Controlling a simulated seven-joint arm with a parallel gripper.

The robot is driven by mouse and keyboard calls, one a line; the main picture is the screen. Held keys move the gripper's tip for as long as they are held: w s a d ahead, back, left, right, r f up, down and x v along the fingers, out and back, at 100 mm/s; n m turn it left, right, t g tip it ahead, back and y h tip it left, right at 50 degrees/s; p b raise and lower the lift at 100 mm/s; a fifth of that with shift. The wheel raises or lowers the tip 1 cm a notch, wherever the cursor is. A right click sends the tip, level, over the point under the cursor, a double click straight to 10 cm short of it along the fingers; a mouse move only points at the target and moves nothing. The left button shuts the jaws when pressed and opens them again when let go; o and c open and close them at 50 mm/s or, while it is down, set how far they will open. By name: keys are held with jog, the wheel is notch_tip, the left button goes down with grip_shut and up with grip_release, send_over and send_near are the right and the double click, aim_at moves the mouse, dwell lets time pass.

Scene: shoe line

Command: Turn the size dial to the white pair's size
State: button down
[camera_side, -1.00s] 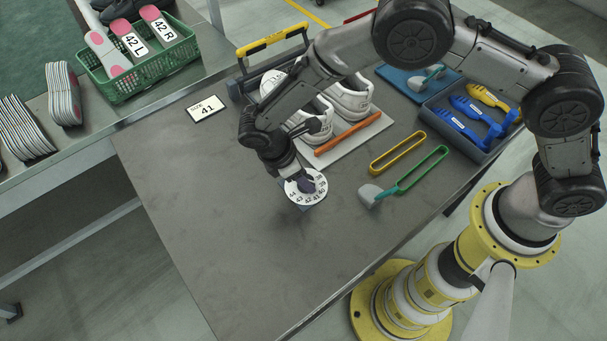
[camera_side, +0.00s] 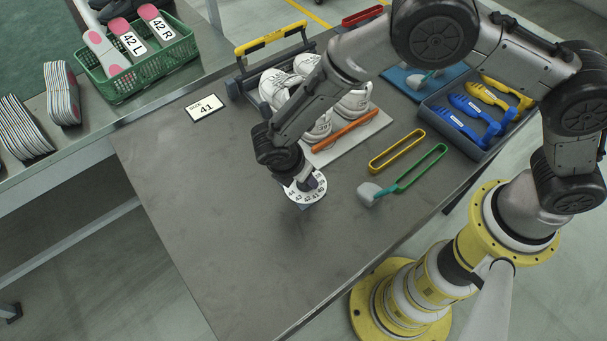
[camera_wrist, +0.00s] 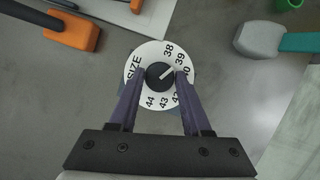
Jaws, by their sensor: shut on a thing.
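The size dial (camera_side: 306,190) is a white numbered disc on the table; in the wrist view the disc (camera_wrist: 142,90) shows "SIZE" and numbers from 38 to 44. Its round black knob (camera_wrist: 158,76) has a white pointer line aimed to the upper right, at about 39. My gripper (camera_wrist: 160,78) is shut on the knob, one purple finger on each side; its fingers partly hide the disc. In the side view my gripper (camera_side: 300,180) is down at the dial. White shoes (camera_side: 354,103) stand behind my arm, partly hidden. A card (camera_side: 205,108) reads "SIZE 41".
An orange-handled tool (camera_side: 345,131) lies by the shoes. Yellow (camera_side: 397,151) and green-handled (camera_side: 422,167) tools lie right of the dial. A grey tray (camera_side: 462,142) holds blue and yellow shoe forms. A green basket (camera_side: 130,84) holds "42" insoles. The table's front left is clear.

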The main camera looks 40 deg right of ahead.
jog(key=shift+c, duration=1.8)
grip_release()
jog(key=v, duration=1.3)
jog(key=shift+r, duration=0.4)
